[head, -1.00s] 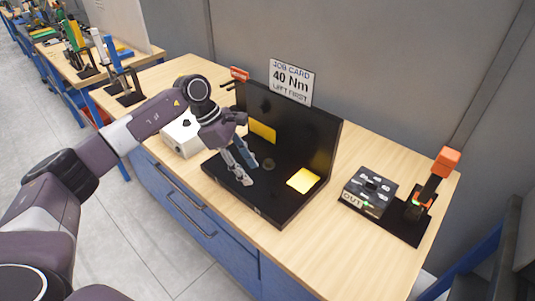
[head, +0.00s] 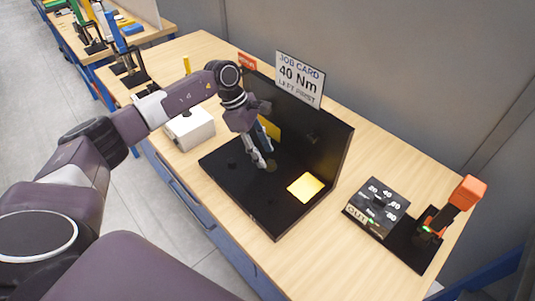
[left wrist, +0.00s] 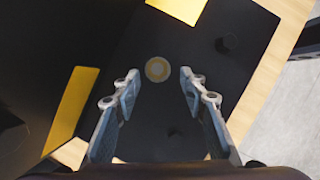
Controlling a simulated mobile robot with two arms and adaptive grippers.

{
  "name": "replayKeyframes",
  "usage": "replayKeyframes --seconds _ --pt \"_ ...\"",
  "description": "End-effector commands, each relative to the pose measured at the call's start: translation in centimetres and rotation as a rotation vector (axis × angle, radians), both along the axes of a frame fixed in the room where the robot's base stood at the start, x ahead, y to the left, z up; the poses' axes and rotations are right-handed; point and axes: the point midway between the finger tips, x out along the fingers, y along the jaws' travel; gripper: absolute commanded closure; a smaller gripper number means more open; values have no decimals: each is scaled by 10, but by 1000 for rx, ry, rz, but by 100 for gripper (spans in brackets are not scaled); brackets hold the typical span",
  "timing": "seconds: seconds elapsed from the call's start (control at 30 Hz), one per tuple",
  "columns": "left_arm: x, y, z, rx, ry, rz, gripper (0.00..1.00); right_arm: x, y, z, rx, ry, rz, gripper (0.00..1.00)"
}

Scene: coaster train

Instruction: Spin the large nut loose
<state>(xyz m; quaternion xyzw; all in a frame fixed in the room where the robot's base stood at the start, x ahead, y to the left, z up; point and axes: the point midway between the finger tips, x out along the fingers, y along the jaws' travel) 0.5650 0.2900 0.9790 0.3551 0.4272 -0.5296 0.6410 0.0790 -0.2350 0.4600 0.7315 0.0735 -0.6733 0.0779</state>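A black fixture (head: 262,207) with a flat base and an upright back panel stands on the bench. A round piece with a tan ring (left wrist: 158,69) lies on its base and shows in the left wrist view, just beyond and between my fingertips. I cannot tell for sure whether it is the large nut. My left gripper (head: 262,163) points down over the base, and it also shows in the left wrist view (left wrist: 157,78). Its two fingers are apart with nothing between them. A small dark knob (left wrist: 228,43) stands to the right of the ringed piece. My right gripper is not in view.
A yellow pad (head: 306,187) lies on the base. A job card (head: 299,79) reading 40 Nm stands behind the panel. A white box (head: 190,128) is left of the fixture. A dial unit (head: 378,205) and an orange-topped tool (head: 467,193) stand right, beyond clear bench.

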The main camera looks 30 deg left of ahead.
Motion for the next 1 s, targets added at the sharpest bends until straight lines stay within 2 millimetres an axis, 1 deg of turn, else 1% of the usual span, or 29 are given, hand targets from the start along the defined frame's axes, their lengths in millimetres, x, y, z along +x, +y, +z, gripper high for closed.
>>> replayKeyframes --seconds 0.03,0.07,0.17,0.3,0.43,0.53,0.57,0.9,1.0 --pt "0 -4 -5 -1 2 0 61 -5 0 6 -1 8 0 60" --pt "0 -6 -9 -2 3 0 61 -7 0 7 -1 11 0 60" --pt "2 -9 -19 -1 1 1 61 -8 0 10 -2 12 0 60" --pt "2 -11 -27 0 0 0 61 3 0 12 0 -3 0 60" --pt "3 -12 -29 0 -1 0 61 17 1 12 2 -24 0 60" --pt "3 -11 -28 0 -1 0 61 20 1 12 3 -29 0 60" --pt "3 -11 -28 0 -1 0 63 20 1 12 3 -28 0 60" --pt "3 -11 -28 0 -2 1 100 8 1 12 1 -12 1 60" --pt "3 -11 -28 0 -1 2 100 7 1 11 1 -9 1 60"
